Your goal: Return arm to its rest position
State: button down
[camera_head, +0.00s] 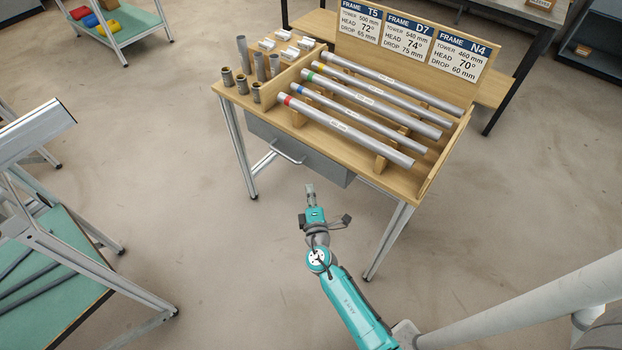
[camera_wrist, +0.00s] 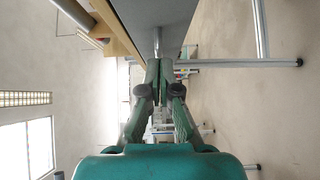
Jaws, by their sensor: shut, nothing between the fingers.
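My gripper (camera_head: 310,189) is at the end of my teal arm, low in front of the wooden workbench (camera_head: 437,186), over open floor in the head view. Its fingers point toward the grey drawer (camera_head: 321,164) under the bench top. In the wrist view my gripper (camera_wrist: 160,68) has its two fingers together, with nothing between them. The drawer (camera_wrist: 178,22) shows beyond the fingertips there, with its handle just ahead of them. I cannot tell the exact gap between fingertips and handle.
Several grey tubes with coloured bands (camera_head: 345,127) lie on the bench, with short fittings (camera_head: 242,84) at its left. Frame cards (camera_head: 405,37) stand behind. A metal frame stand (camera_head: 90,262) is at the left. A pale pipe-like part crosses the lower right. Floor between is clear.

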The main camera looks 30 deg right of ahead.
jog(key=v, duration=0.5)
jog(key=shift+a, duration=0.1)
jog(key=s+a+f+m+g+y, duration=0.1)
jog(key=s+a+f+m+y, duration=0.15)
jog(key=s, duration=0.85)
jog(key=s+a+f+m+g+y, duration=0.1)
jog(key=s+a+m+g+y, duration=0.15)
jog(key=s, duration=0.85)
jog(key=s+a+r+m+t+y, duration=0.2)
jog(key=s+r+m, duration=0.6)
jog(key=s+r, duration=0.8)
notch_tip(320, 180, up, 4)
jog(key=shift+s+a+r+y, duration=0.15)
jog(key=shift+s+a+y, duration=0.15)
jog(key=shift+a, duration=0.7)
